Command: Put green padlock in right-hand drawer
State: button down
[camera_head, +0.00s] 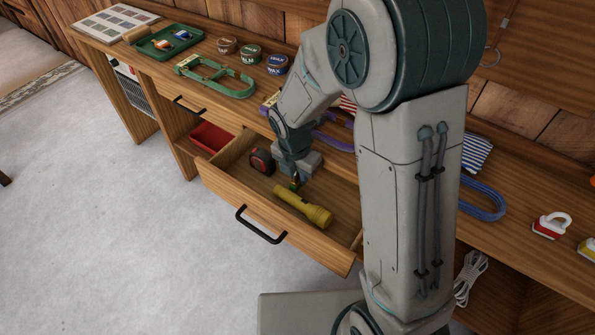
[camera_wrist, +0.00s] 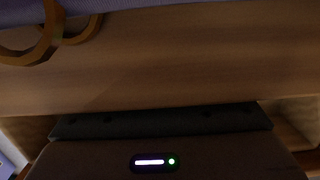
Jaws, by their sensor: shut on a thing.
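The right-hand drawer (camera_head: 235,197) is pulled out from the bench. A black tape measure (camera_head: 262,160) and a yellow torch (camera_head: 302,206) lie in it. My gripper (camera_head: 295,180) reaches down into the open drawer, between the tape measure and the torch. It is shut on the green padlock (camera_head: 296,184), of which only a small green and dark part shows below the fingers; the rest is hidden. I cannot tell whether the padlock touches the drawer floor. The wrist view shows wood close up, but neither the padlock nor the fingertips can be made out.
The left-hand drawer (camera_head: 180,102) is shut. A red bin (camera_head: 210,137) sits on the shelf below. A red padlock (camera_head: 550,226) and a yellow padlock (camera_head: 588,247) stand on the bench at right. Tins (camera_head: 250,54) and a green tray (camera_head: 168,43) stand at the back left.

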aim_at(295, 174)
jog(key=shift+a+f, duration=0.1)
jog(key=shift+f, duration=0.5)
jog(key=shift+f, duration=0.1)
jog(key=c, duration=1.3)
grip_release()
jog(key=r+p, duration=0.1)
jog(key=r, duration=0.3)
jog(key=s+r+p, duration=0.1)
jog(key=r, duration=0.3)
jog(key=r+p, duration=0.1)
jog(key=r, duration=0.3)
jog(key=shift+s+a+r, duration=0.15)
jog(key=shift+a, duration=0.25)
jog(key=shift+s+d+r+m+t+y, duration=0.15)
jog(key=shift+s+d+r+m, duration=0.75)
jog(key=shift+s+d+m, duration=2.6)
jog(key=shift+s+d+r+m+t+y, duration=0.1)
jog(key=shift+s+d+r+m, duration=0.9)
jog(key=shift+m, duration=4.95)
jog(key=shift+s+d+r+m+t+y, duration=0.15)
jog(key=shift+s+d+r+m, duration=0.7)
jog(key=shift+s+d+m, duration=2.65)
